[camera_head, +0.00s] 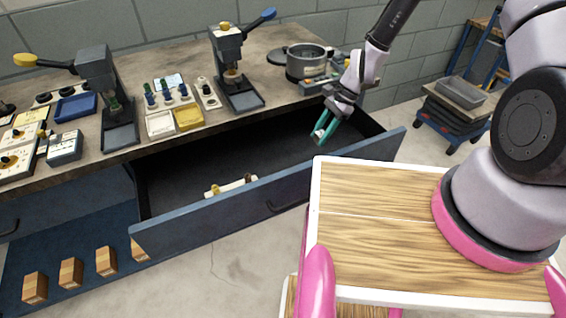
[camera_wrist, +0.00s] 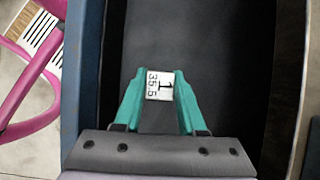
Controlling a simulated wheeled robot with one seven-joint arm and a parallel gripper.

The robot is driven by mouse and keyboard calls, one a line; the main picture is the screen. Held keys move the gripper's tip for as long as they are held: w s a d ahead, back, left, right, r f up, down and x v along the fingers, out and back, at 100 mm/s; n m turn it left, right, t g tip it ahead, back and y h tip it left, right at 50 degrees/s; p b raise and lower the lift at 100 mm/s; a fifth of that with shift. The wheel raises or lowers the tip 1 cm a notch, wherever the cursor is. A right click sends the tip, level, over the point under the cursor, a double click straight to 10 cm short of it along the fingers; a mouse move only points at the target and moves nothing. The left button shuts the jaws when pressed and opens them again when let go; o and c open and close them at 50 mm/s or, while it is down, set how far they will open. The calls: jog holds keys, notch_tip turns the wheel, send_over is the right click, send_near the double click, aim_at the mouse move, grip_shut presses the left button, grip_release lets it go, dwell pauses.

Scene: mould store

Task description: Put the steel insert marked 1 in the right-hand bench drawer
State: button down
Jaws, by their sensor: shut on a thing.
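My gripper (camera_head: 325,130) has teal fingers and hangs over the right end of the open, dark blue bench drawer (camera_head: 215,222). In the wrist view my gripper (camera_wrist: 160,88) is shut on the steel insert (camera_wrist: 159,84), a small pale block whose face reads 1 and 35.5. In the head view the steel insert (camera_head: 320,132) shows only as a small pale spot between the fingers. Below it in the wrist view is the dark drawer floor (camera_wrist: 185,40), bare there. I cannot tell the insert's exact height above it.
A pale strip with small fittings (camera_head: 231,186) lies in the drawer near its front wall. On the bench stand two hand presses (camera_head: 230,65), a steel pot (camera_head: 306,62) and small trays (camera_head: 188,117). A wood-topped surface (camera_head: 375,190) is close to the drawer's right front.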

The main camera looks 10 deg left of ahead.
notch_tip(320, 180, down, 9)
dwell(0.4)
jog(key=shift+f, duration=0.15)
jog(key=shift+c, duration=2.4)
grip_release()
jog(key=v, duration=1.2)
jog(key=shift+r, duration=0.2)
